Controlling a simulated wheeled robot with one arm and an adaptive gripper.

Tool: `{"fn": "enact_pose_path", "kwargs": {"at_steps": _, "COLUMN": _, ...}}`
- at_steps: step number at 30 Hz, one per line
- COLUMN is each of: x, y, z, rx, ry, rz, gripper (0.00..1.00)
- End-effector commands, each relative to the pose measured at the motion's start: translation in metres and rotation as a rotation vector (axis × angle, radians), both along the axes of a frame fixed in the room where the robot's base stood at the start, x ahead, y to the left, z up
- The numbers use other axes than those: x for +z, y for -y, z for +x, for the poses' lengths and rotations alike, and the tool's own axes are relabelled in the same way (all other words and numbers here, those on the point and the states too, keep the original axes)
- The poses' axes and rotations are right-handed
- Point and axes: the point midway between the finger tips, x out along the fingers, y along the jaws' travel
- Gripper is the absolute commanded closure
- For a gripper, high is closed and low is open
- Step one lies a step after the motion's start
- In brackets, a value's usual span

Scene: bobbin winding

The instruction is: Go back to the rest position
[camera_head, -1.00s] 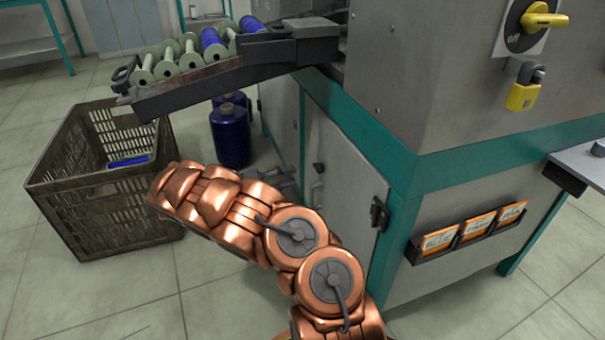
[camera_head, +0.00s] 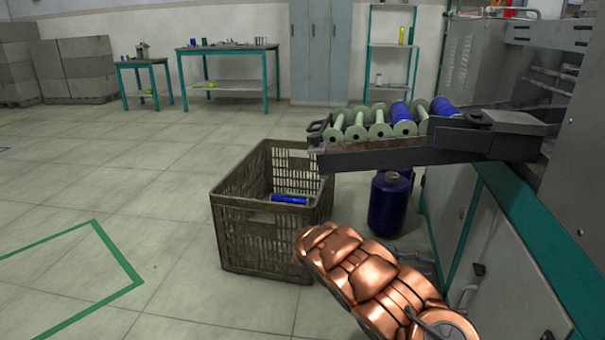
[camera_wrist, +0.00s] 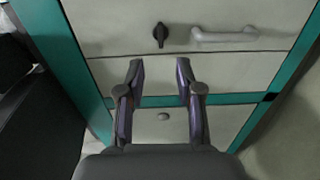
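My gripper (camera_wrist: 160,75) shows in the wrist view with its two fingers apart and nothing between them. It faces the machine's light cabinet panel (camera_wrist: 110,75), which has a black latch (camera_wrist: 160,35) and a pale handle (camera_wrist: 222,35). In the head view my copper-coloured arm reaches in from the bottom right, in front of the machine and beside the crate. The gripper itself does not show clearly there.
A crate (camera_head: 240,222) with a blue bobbin (camera_head: 289,200) inside stands on the floor. Above it juts a bobbin rack (camera_head: 400,155) holding green and blue bobbins. The floor at left is clear.

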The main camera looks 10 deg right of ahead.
Motion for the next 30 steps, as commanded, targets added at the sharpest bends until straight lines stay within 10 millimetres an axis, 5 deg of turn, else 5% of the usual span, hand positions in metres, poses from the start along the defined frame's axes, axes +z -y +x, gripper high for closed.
{"fn": "enact_pose_path", "kwargs": {"at_steps": 5, "x": 0.044, "y": 0.004, "z": -0.011, "rx": -0.03, "ry": 0.0, "rz": 0.017, "gripper": 0.65}}
{"fn": "enact_pose_path", "kwargs": {"at_steps": 15, "x": 0.183, "y": 0.01, "z": -0.072, "rx": -0.151, "ry": 0.011, "rz": 0.146, "gripper": 0.65}}
{"fn": "enact_pose_path", "kwargs": {"at_steps": 30, "x": 0.333, "y": -0.02, "z": -0.169, "rx": -0.239, "ry": 0.088, "rz": 0.477, "gripper": 0.65}}
